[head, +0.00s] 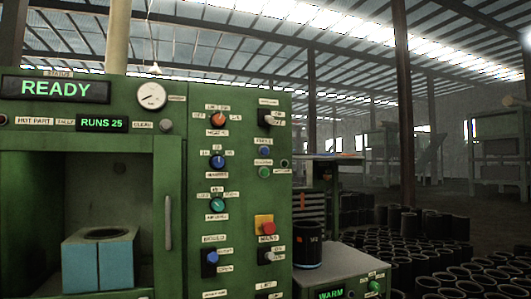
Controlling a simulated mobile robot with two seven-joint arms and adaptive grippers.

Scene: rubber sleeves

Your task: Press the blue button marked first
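A green machine panel (234,130) fills the left and middle of the head view. A small round blue button (265,152) sits on its right part, above a green button (264,172), with small pale labels around them. The lettering is too small to read, so I cannot tell which label says "first". Other blue controls are a blue knob (217,162) in the left column and a blue-topped switch (212,258) lower down. Neither of my grippers shows in this view.
A red button on a yellow plate (266,226) sits lower on the panel. Left is an open chamber holding a blue mould block (98,260), with a "READY" display (55,89) above. A black sleeve (308,245) stands on a grey-topped unit. Many black sleeves (450,270) crowd the floor right.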

